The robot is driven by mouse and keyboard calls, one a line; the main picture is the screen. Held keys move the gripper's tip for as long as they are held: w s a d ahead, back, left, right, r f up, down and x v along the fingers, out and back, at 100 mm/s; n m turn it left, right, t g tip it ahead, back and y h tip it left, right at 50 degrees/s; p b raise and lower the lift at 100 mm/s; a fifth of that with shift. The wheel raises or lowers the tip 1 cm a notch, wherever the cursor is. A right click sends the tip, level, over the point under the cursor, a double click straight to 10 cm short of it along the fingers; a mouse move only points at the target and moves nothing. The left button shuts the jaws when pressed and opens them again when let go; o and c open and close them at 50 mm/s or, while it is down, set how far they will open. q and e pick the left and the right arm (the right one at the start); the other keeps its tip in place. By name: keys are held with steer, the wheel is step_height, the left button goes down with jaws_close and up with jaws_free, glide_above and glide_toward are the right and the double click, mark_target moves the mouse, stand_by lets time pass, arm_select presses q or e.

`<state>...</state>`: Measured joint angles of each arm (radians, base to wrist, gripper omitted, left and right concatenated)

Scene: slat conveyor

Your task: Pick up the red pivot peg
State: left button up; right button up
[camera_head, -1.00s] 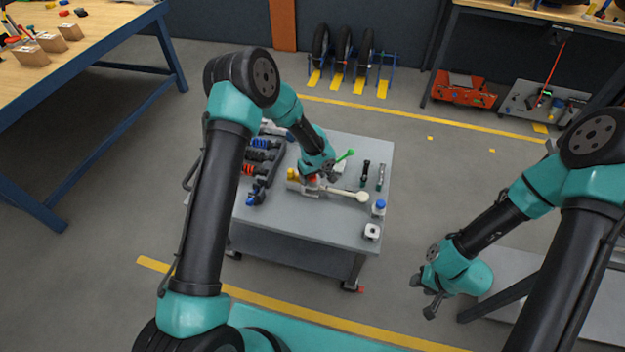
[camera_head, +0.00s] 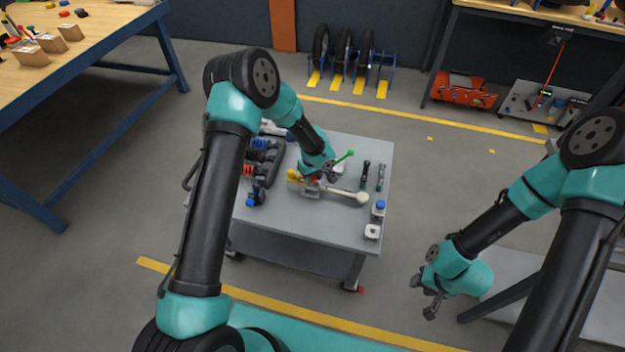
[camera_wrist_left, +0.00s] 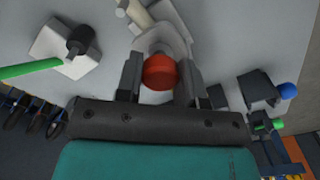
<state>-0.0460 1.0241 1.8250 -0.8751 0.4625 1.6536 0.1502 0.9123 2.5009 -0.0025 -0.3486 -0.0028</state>
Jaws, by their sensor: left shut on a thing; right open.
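The red pivot peg (camera_wrist_left: 160,71) shows as a round red end between the two fingers of my left gripper in the left wrist view. My left gripper (camera_head: 312,189) is shut on it, low over the grey cart (camera_head: 290,237). In the head view only a little red shows by the fingers, and the peg's lower part is hidden. A pale metal part lies right beyond the peg in the wrist view. I cannot tell whether the peg still touches it. My right gripper (camera_head: 432,302) is open and empty, off the cart's right side.
A pale rod with a round end (camera_head: 361,198) lies just right of my left gripper. The cart's front is clear.

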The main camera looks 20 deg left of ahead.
arm_select(q)
steer(key=shift+r, duration=0.1)
step_height(320, 180, up, 10)
steer(key=shift+f, duration=0.1)
stand_by(0.4)
steer(key=shift+d, duration=0.1)
stand_by(0.3)
